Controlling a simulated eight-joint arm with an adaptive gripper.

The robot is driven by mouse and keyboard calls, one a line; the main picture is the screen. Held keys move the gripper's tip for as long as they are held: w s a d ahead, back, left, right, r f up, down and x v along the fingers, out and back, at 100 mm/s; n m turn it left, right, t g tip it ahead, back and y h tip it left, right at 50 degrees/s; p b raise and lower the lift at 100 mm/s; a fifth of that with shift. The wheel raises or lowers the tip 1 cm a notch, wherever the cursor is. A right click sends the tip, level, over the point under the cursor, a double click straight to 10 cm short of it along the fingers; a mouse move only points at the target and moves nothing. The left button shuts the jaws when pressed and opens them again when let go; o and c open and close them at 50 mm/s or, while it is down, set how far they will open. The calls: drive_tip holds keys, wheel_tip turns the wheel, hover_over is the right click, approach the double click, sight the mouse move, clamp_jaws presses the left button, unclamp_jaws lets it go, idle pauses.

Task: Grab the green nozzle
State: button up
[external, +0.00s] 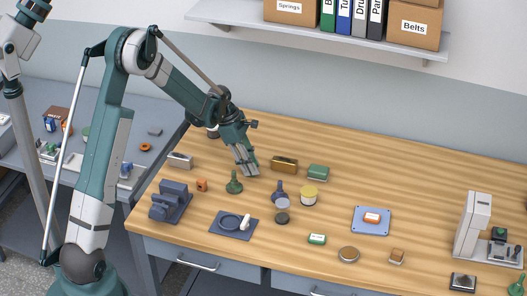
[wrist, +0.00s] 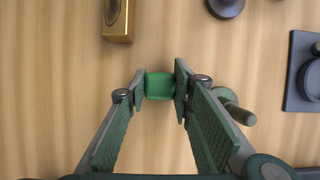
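The green nozzle (external: 234,184) stands upright on the table, left of and in front of my gripper (external: 249,173) in the external view. In the wrist view the nozzle (wrist: 238,110) is beyond my right finger, outside the grip, partly hidden by it. My gripper (wrist: 160,86) has its fingertips on either side of a small green block (wrist: 159,86). The block fills the gap and appears to touch both tips. It is hidden in the external view. I cannot tell whether it is clear of the table.
A gold box (external: 284,164) and a green box (external: 318,172) lie right of my gripper. A blue piece (external: 280,193), a yellow-topped jar (external: 308,195) and a dark pad (external: 220,233) are nearby. An orange piece (external: 202,185) is left of the nozzle. The back right of the table is clear.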

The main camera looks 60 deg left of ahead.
drive_tip(key=shift+c, duration=1)
drive_tip(key=shift+r, duration=5)
